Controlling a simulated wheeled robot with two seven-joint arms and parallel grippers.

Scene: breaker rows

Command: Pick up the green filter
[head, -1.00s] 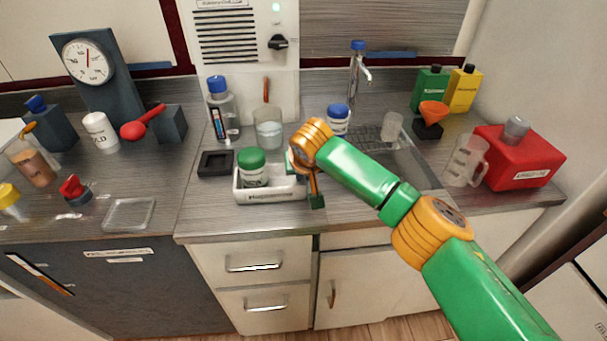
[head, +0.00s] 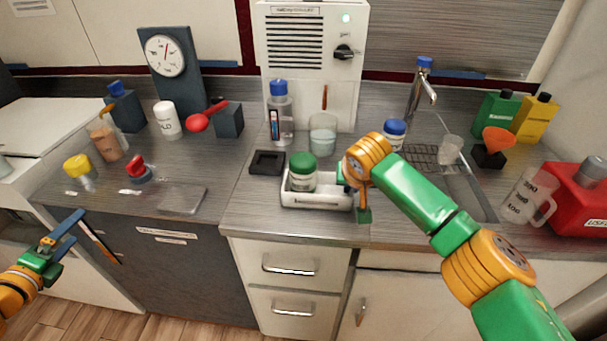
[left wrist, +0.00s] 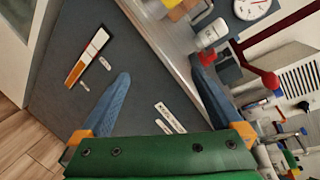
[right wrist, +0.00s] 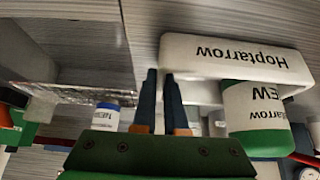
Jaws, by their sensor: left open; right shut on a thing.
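No part that is clearly a filter shows. The nearest green match is a white jar with a green lid (head: 302,170), standing in a white tray (head: 318,201) on the counter. The right wrist view shows the jar (right wrist: 254,112) and the tray (right wrist: 205,57) upside down, both marked "Hoptarrow". My right gripper (right wrist: 160,72) is shut on the tray's right end wall, beside the jar and apart from it; its fingers are mostly hidden in the head view. My left gripper (left wrist: 158,67) is open and empty, low before the dark cabinet front, and also shows in the head view (head: 75,222).
A black square holder (head: 267,163), a beaker (head: 322,138) and a blue-capped bottle (head: 280,115) stand behind the tray. A blue-lidded jar (head: 394,132) stands near the sink, behind my right arm. A glass dish (head: 183,199) lies left. The counter just left of the tray is clear.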

